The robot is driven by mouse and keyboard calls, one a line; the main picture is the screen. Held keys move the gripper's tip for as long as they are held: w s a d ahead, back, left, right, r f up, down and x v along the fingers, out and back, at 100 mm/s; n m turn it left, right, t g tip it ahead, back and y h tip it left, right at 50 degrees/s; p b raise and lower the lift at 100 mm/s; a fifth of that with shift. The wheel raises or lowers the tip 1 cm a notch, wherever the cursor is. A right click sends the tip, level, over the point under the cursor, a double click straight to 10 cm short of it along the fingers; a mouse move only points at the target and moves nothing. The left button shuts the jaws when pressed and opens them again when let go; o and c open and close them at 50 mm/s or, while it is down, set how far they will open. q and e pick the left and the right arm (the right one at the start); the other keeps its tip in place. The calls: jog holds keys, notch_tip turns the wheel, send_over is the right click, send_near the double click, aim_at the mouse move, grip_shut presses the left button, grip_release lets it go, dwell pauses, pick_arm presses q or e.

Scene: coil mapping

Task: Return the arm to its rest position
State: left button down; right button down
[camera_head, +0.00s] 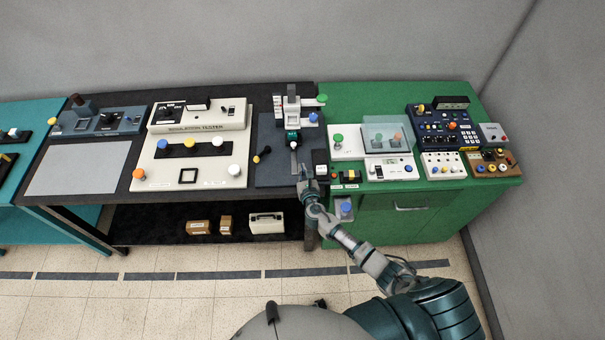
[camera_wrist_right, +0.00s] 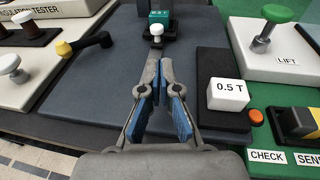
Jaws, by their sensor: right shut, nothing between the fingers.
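My right arm reaches in from the lower right in the head view, and its gripper (camera_head: 303,172) is at the front edge of the dark bench, by the press-like device. In the right wrist view the gripper (camera_wrist_right: 161,64) has its blue-padded fingers shut with nothing between them. A white block marked 0.5 T (camera_wrist_right: 228,94) stands on a black base to the right of the fingers. My left gripper does not show.
The dark bench holds a white insulation tester (camera_head: 200,115) and a cream panel with knobs (camera_head: 190,166). A green cabinet (camera_head: 420,208) on the right carries a clear-covered box (camera_head: 387,135) and instrument panels. A black crank with a yellow knob (camera_wrist_right: 64,48) lies left of the fingers. Boxes sit on the lower shelf.

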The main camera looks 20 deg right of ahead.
jog(key=shift+v, duration=0.85)
jog(key=shift+s+d+r, duration=0.1)
jog(key=shift+s+r, duration=0.05)
jog(key=shift+s, duration=0.35)
jog(key=shift+a, duration=0.35)
jog(key=shift+s+a+m, duration=0.1)
jog(key=shift+s+m, duration=0.2)
jog(key=shift+m, duration=0.2)
jog(key=s+m+g+y, duration=0.2)
jog(key=s+m+g, duration=1)
jog(key=s+m, duration=2.1)
jog(key=s+d+f+n+g+b, duration=0.1)
jog(key=s+f, duration=0.2)
jog(key=f, duration=1.2)
jog(key=s+f+n+g, duration=0.1)
jog(key=s+f, duration=0.2)
jog(key=f, duration=1.3)
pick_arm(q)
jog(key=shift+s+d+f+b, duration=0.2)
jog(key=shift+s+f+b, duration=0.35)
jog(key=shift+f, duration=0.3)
pick_arm(e)
jog(key=s+d+f, duration=0.3)
jog(key=s+f, duration=1.1)
jog(key=s, duration=0.2)
jog(key=shift+g, duration=0.4)
